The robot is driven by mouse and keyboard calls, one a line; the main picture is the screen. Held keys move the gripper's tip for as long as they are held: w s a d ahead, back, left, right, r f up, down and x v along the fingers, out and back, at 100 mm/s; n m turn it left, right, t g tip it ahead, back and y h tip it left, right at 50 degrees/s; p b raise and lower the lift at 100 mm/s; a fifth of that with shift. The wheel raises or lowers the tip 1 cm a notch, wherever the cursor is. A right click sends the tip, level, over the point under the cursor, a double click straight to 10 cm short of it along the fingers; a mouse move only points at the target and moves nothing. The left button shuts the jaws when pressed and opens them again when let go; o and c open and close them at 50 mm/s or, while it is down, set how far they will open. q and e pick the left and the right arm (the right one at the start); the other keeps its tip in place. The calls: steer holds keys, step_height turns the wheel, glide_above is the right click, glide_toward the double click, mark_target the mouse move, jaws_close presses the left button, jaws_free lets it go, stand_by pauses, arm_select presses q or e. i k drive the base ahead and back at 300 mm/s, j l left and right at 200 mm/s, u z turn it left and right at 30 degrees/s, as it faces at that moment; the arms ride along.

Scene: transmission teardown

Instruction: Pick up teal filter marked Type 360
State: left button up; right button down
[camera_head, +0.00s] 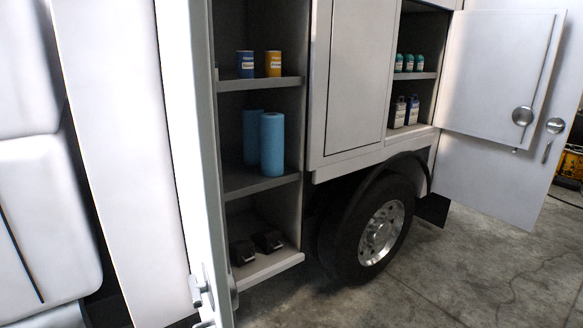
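Several small teal cylinders stand in a row on the upper shelf of the right cabinet; the nearest-left one (399,63) and the one at the right (417,63) show clearly. Any marking on them is too small to read, so I cannot tell which is Type 360. In the left cabinet, a blue can (245,65) and an orange-yellow can (273,64) with white labels stand on the upper shelf. Neither of my grippers is in view.
Two blue rolls (272,145) stand on the left cabinet's middle shelf, with dark objects (268,241) below. Bottles (412,110) stand under the teal cylinders. Open doors (487,165) flank the cabinets. A wheel (378,230) sits below; concrete floor (450,275) is clear at right.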

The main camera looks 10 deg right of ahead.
mark_target(399, 58)
steer(key=i+l, duration=0.15)
steer(key=l, duration=0.45)
steer(key=i+l+u, duration=0.1)
steer(key=l, duration=0.55)
steer(key=i+l, duration=0.2)
steer(key=l, duration=0.4)
steer(key=i+l+u, duration=0.1)
steer(key=l, duration=0.55)
steer(key=i+l, duration=0.1)
steer(key=l, duration=0.5)
steer(key=i+l+u, duration=0.1)
steer(key=l, duration=0.55)
steer(key=i+l, duration=0.1)
steer(key=l, duration=0.35)
steer(key=i+l, duration=0.15)
steer(key=l, duration=0.35)
steer(key=i+l+u, duration=0.1)
steer(key=l, duration=0.35)
steer(key=i+l, duration=0.1)
steer(key=l, duration=0.35)
steer(key=i+l, duration=0.1)
steer(key=l, duration=0.4)
steer(key=i+l+u, duration=0.1)
steer(key=l, duration=0.35)
